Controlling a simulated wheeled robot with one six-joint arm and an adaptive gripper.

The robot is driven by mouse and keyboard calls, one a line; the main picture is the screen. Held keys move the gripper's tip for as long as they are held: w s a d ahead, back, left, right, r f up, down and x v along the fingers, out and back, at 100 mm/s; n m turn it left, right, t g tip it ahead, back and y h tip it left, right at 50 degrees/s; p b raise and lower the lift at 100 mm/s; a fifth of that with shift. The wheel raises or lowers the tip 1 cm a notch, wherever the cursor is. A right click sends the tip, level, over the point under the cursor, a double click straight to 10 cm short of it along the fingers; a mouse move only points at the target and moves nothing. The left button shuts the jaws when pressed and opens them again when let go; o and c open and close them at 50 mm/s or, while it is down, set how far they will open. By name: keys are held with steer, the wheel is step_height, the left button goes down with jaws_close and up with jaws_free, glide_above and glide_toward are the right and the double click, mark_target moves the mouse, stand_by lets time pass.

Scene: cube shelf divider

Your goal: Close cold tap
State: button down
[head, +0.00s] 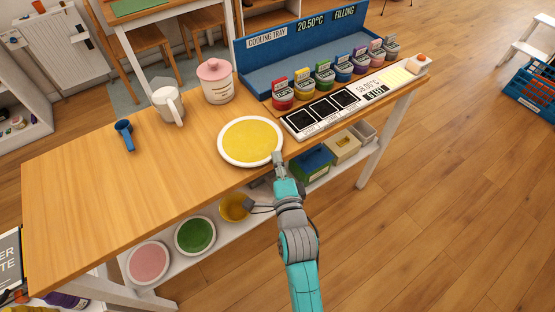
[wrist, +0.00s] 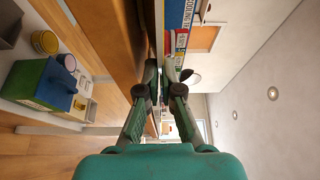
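I cannot make out a tap marked cold in either view. My gripper (head: 279,157) is at the table's front edge, just beside the yellow round plate (head: 251,141) in the head view. The wrist view looks along the table edge, with a blue panel above and coloured label blocks beyond the fingertips.
Bowls and boxes fill the shelf below.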

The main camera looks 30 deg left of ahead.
steer(key=c, duration=1.6)
jaws_free()
steer(key=shift+f, duration=0.1)
steer(key=v, duration=1.2)
